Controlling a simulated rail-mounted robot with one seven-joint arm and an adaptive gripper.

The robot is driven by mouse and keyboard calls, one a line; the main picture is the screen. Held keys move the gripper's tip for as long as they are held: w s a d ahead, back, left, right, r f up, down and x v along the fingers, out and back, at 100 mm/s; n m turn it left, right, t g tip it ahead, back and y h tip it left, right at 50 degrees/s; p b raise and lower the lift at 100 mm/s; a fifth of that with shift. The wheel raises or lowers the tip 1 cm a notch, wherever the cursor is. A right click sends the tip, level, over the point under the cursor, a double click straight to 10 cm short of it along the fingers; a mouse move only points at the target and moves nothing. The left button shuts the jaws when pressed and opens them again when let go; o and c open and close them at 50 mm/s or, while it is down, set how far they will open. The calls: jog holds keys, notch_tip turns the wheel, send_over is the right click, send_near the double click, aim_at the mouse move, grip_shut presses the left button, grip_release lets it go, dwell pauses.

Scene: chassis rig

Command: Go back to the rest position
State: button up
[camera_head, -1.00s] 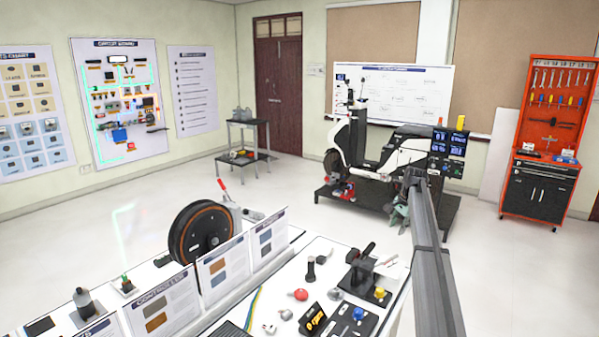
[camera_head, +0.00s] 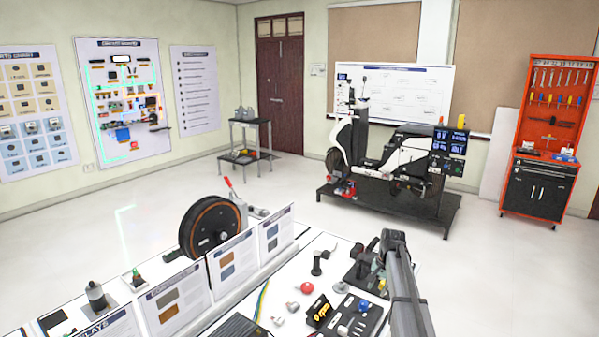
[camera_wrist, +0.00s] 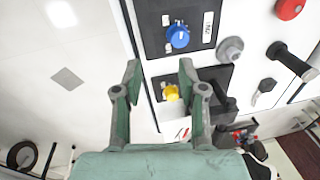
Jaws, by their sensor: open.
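My gripper (camera_wrist: 160,72) shows in the wrist view with its two green-grey fingers apart and nothing between the tips. Past the fingers lies a dark plate with a yellow knob (camera_wrist: 171,93), and above it another dark plate with a blue knob (camera_wrist: 178,37). I cannot tell the height above them. In the head view my grey arm rises over the right part of the white bench (camera_head: 318,243), and it hides the gripper there.
The bench holds a red knob (camera_head: 307,288), upright panels and a black wheel (camera_head: 209,228). Beyond it stand a white scooter rig (camera_head: 385,160) on a dark platform, an orange tool cabinet (camera_head: 541,150) and a small grey side table (camera_head: 247,140). The floor between is clear.

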jog(key=s+a+f+n, duration=0.1)
jog(key=s+a+f, duration=0.1)
jog(key=s, duration=0.5)
jog(key=s+a+f+n, duration=0.2)
jog(key=s+a+f, duration=0.1)
jog(key=s+f, duration=0.2)
jog(key=s+a+f+n, duration=0.1)
jog(key=s+a+f, duration=0.2)
jog(key=s, duration=0.6)
jog(key=shift+s+f+n+g, duration=0.15)
jog(key=shift+f+n+g, duration=0.2)
jog(key=shift+f, duration=0.4)
jog(key=s+a+f+n, duration=0.2)
jog(key=s, duration=0.6)
jog(key=s+a+f+n, duration=0.1)
jog(key=s+f, duration=0.1)
jog(key=s, duration=0.5)
jog(key=s+f+g+b, duration=0.7)
jog(key=s+f+b, duration=0.3)
jog(key=s+f, duration=1.8)
jog(key=shift+s+f+h, duration=0.3)
jog(key=shift+s+h, duration=0.1)
jog(key=shift+s, duration=0.25)
